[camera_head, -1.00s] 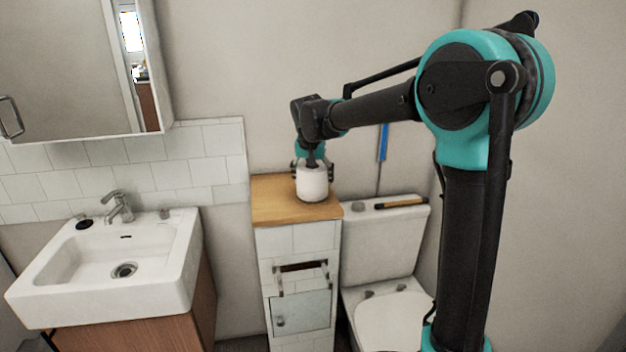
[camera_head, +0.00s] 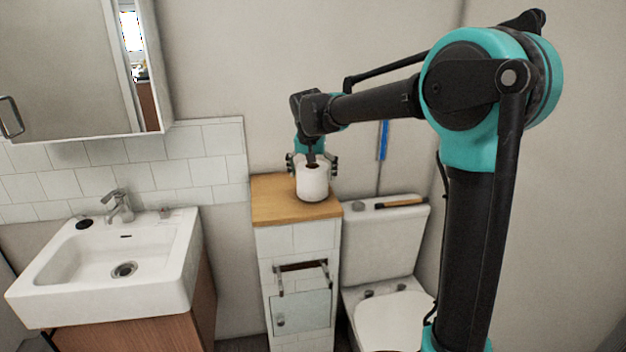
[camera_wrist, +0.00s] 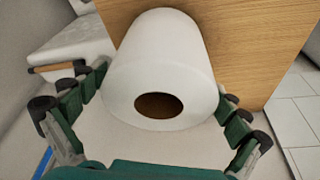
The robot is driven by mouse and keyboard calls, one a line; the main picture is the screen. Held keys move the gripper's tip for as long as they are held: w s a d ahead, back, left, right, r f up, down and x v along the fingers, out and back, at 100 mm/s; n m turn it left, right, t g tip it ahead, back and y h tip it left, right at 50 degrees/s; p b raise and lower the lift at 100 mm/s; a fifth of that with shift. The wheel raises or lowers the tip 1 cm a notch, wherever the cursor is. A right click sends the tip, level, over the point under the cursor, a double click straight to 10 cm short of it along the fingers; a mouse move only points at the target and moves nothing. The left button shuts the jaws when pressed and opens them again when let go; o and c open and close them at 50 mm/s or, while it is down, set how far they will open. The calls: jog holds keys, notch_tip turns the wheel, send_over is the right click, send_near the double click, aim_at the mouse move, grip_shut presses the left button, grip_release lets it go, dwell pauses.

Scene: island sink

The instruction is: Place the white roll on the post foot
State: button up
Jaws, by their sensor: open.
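The white roll (camera_head: 313,183) stands upright on the wooden top (camera_head: 275,208) of the tiled unit. It also fills the middle of the wrist view (camera_wrist: 165,55), with the dark hole of its core facing the camera. My gripper (camera_head: 312,163) is open at the upper end of the roll. In the wrist view its fingers are spread on either side of the roll, with a visible gap at least on the right. I cannot make out a post foot in either view; whether one is under the roll is hidden.
A bar holder (camera_head: 302,267) sticks out from the unit's front. The white toilet (camera_head: 385,250) stands to the right, with a wooden-handled brush (camera_head: 400,203) on its cistern. A white sink (camera_head: 120,262) is at the left. The wooden top left of the roll is clear.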

jog(key=v, duration=1)
jog(key=shift+s+r, duration=0.1)
jog(key=shift+r, duration=0.15)
